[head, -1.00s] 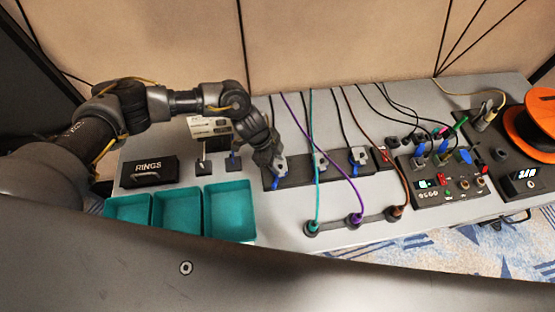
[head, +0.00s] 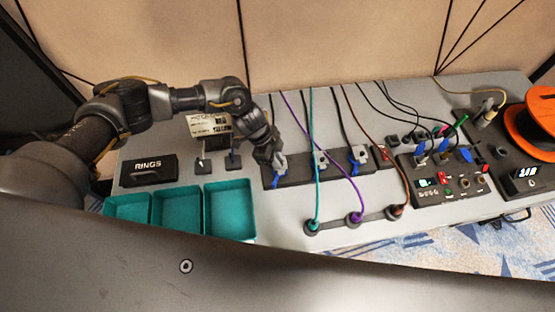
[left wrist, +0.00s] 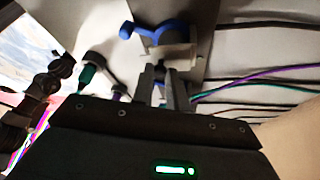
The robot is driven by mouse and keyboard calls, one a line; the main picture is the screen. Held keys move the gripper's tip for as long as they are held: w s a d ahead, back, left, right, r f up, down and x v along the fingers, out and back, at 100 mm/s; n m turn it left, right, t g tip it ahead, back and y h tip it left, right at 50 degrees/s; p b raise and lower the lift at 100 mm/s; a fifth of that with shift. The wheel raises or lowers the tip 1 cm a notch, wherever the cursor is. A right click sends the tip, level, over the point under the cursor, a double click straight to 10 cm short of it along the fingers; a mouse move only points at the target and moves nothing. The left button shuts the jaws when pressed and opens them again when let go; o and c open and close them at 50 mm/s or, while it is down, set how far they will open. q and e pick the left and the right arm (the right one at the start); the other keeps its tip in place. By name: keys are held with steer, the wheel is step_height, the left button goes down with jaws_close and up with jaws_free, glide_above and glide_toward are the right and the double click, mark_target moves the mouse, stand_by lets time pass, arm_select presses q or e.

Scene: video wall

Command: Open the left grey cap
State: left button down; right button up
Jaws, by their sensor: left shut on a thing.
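The left grey cap (head: 279,164), with a blue latch at its lower side, sits at the left end of a dark strip (head: 300,177). My left gripper (head: 273,157) is shut on this cap, and its fingers hide part of it. In the left wrist view, the two fingers (left wrist: 166,84) meet the pale grey cap (left wrist: 178,51), and a curved blue latch (left wrist: 160,30) shows beyond it. How far the cap is open I cannot tell. Two similar grey caps, the middle one (head: 320,159) and the right one (head: 359,155), sit further along the strip. My right gripper is not in view.
Teal bins (head: 230,210) and a black RINGS box (head: 148,169) lie left. Purple, teal and brown cables loop close right of the gripper to sockets (head: 354,219) in front. A control panel (head: 450,178) and an orange spool (head: 532,120) stand further right.

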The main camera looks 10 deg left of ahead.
arm_select(q)
steer(key=shift+w+g+b, duration=0.35)
steer(key=shift+g+b, duration=0.15)
steer(key=shift+b, duration=0.15)
steer(key=g+b, duration=0.1)
steer(key=b, duration=0.2)
steer(key=w+g+h+b, duration=0.1)
steer(key=b, duration=0.2)
steer(key=w+n+g+b, duration=0.1)
steer(key=b, duration=0.2)
steer(key=shift+a+r+g+h, duration=0.2)
steer(key=shift+a+g+h, duration=0.2)
steer(key=shift+r+g+b, duration=0.2)
steer(key=shift+g+b, duration=0.2)
steer(key=shift+b, duration=0.45)
steer(key=shift+r, duration=0.1)
steer(key=shift+a, duration=0.1)
